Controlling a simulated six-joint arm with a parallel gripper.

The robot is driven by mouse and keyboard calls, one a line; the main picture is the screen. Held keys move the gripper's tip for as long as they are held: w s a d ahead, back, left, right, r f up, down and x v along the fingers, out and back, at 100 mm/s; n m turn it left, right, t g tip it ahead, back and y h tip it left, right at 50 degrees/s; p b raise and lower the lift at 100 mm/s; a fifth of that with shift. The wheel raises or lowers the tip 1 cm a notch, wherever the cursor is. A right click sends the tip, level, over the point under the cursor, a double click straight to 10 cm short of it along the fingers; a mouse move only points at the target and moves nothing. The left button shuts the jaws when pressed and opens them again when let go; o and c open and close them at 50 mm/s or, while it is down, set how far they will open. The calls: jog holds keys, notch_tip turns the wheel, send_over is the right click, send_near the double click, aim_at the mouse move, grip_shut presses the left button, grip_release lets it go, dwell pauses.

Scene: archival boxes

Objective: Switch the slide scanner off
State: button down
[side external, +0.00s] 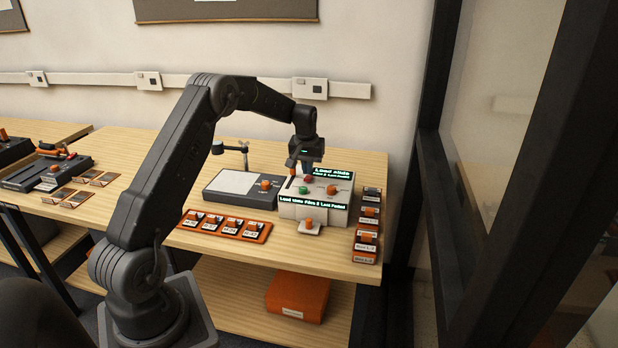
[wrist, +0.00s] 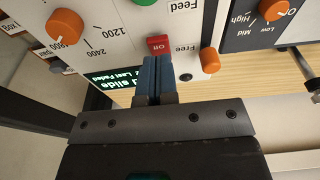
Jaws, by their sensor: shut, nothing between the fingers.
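The slide scanner (side external: 314,213) is a white box with dark display strips of green text, standing on the right part of the wooden bench. On its top are a red button (side external: 309,179), a green button (side external: 303,190) and an orange knob (side external: 332,190). In the wrist view the red button (wrist: 160,44) is marked "Off". My gripper (side external: 306,171) is over the scanner top, fingers pointing down. In the wrist view its blue fingertips (wrist: 157,59) are together and empty, right beside the red button. I cannot tell whether they touch it.
A grey light panel (side external: 245,188) with an orange knob stands left of the scanner. An orange tray (side external: 224,227) of slide holders lies in front. A small stand (side external: 244,152) rises behind the panel. The bench's left middle is clear.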

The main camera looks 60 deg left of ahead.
aim_at(308, 178)
jog(key=shift+f, duration=0.95)
dwell(0.4)
jog(key=shift+r, duration=3.55)
